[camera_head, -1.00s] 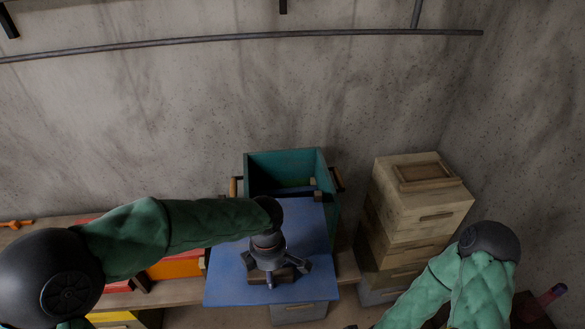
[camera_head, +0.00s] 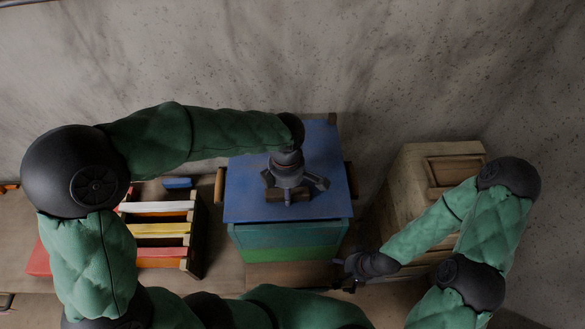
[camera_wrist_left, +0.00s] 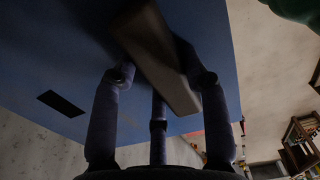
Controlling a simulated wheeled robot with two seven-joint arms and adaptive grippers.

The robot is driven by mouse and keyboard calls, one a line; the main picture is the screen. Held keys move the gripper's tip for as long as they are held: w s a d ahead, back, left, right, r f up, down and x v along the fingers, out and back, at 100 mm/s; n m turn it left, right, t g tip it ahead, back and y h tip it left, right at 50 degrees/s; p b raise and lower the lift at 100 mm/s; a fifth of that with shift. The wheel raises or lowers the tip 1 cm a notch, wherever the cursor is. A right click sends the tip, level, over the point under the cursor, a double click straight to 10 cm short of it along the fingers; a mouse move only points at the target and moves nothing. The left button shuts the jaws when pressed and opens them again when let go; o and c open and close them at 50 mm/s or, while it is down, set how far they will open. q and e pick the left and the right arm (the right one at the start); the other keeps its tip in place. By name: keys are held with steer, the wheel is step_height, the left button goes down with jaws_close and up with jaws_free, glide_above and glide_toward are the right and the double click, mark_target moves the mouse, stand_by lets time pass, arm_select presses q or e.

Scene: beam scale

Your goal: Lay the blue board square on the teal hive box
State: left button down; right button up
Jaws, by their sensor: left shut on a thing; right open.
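The blue board (camera_head: 247,205) lies over the top of the teal hive box (camera_head: 290,240) in the head view and hides its opening. Its edges run roughly along the box's sides; I cannot tell whether it rests on the rim. My left gripper (camera_head: 289,192) is shut on the wooden block handle (camera_head: 275,196) in the board's middle. The board (camera_wrist_left: 40,50) and handle (camera_wrist_left: 155,55) fill much of the left wrist view, with a dark slot in the board. My right gripper (camera_head: 346,269) is open and empty, low to the right of the box.
Wooden handles (camera_head: 220,186) stick out at the box's sides. A crate with coloured slats (camera_head: 160,228) stands left on the bench. A stack of pale wooden boxes (camera_head: 415,185) stands to the right, near my right arm. A concrete wall rises behind.

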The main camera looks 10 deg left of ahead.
arm_select(q)
steer(key=shift+w, duration=0.1)
steer(key=shift+s+r, duration=0.15)
steer(key=shift+s, duration=0.2)
steer(key=shift+w+f+b, duration=0.2)
steer(key=shift+b, duration=0.2)
steer(key=shift+s+f+b, duration=0.15)
steer(key=shift+f+b, duration=1.5)
steer(key=shift+f, duration=0.05)
steer(key=shift+f+b, duration=0.55)
steer(key=shift+f, duration=0.05)
steer(key=c, duration=0.6)
jaws_free()
steer(key=shift+o, duration=0.2)
steer(key=shift+f, duration=0.1)
